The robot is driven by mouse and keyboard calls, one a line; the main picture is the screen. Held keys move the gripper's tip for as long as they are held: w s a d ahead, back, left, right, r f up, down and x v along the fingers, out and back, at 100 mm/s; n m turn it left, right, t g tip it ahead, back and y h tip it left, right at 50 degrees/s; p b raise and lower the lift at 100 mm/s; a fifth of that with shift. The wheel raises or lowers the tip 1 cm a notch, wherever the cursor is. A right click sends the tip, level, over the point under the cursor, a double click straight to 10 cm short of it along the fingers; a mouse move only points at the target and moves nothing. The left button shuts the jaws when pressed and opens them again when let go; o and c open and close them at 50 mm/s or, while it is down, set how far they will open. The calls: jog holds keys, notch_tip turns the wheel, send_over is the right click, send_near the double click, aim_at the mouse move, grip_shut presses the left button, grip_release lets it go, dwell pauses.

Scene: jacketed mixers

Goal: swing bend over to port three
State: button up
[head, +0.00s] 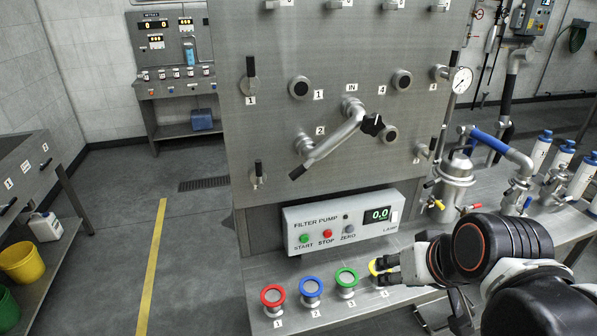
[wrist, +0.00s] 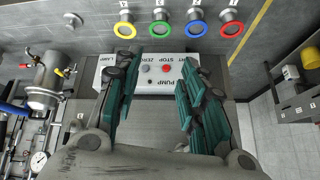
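The bend (head: 336,135) is a grey metal pipe on the steel panel. Its upper end is at the IN port (head: 352,106), and it slopes down left to port two (head: 303,143). A lever with a black grip (head: 299,172) sticks out at its lower left. A round capped port (head: 389,134) lies right of the bend; a black knob (head: 372,124) beside it hides any label, so its number cannot be read. My gripper (head: 380,268) is low at the front right, well below the bend. In the wrist view its fingers (wrist: 158,62) are apart and empty.
The filter pump box (head: 340,222) sits below the panel. Colored ring ports, red (head: 272,296), blue (head: 311,287), green (head: 346,277) and yellow (wrist: 125,29), line the bench front. A steel vessel (head: 457,172) and gauge (head: 462,80) stand right. Floor left is open.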

jog(key=w+a+r+n+y+p, duration=0.1)
jog(key=w+a+y, duration=0.3)
jog(key=w, duration=0.3)
jog(key=w+a+r+y+p, duration=0.1)
jog(key=w+a+y, duration=0.2)
jog(key=w, duration=0.4)
jog(key=n+t+y+p, duration=0.1)
jog(key=n+y+p, duration=0.15)
jog(key=y, duration=0.55)
send_near(299, 172)
jog(key=shift+n, duration=0.45)
jog(key=x, duration=0.3)
jog(key=b+x, duration=0.1)
jog(key=x, duration=0.3)
jog(key=b+x, duration=0.1)
jog(key=x, duration=0.2)
jog(key=shift+w+f, duration=0.3)
jog(key=shift+w, duration=0.15)
grip_shut()
